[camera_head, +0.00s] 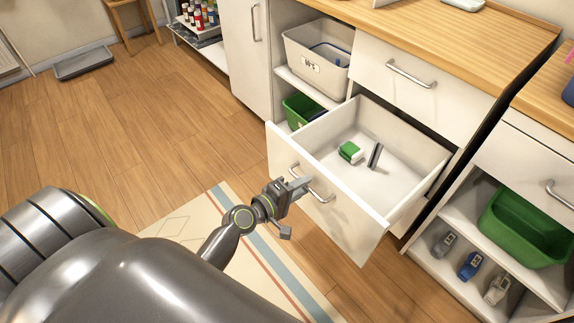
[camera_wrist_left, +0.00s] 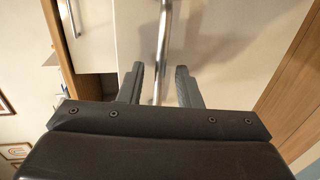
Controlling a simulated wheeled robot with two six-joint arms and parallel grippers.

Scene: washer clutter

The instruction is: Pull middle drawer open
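The middle drawer (camera_head: 337,219), white with a metal bar handle (camera_head: 325,196), is pulled well out of the cabinet below a shut drawer. A green-and-white object (camera_head: 350,152) and a grey upright piece (camera_head: 375,155) are in it. My left gripper (camera_head: 302,185) is at the handle on the drawer front. In the left wrist view the fingers (camera_wrist_left: 160,82) are apart, one on each side of the handle bar (camera_wrist_left: 161,45), with a gap visible on both sides. My right gripper is not in view.
The shut drawer (camera_head: 412,88) is above. A beige bin (camera_head: 310,66) and a green bin (camera_head: 300,111) are on shelves to the left. A right-hand cabinet holds a green tub (camera_head: 530,225) and several small items.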

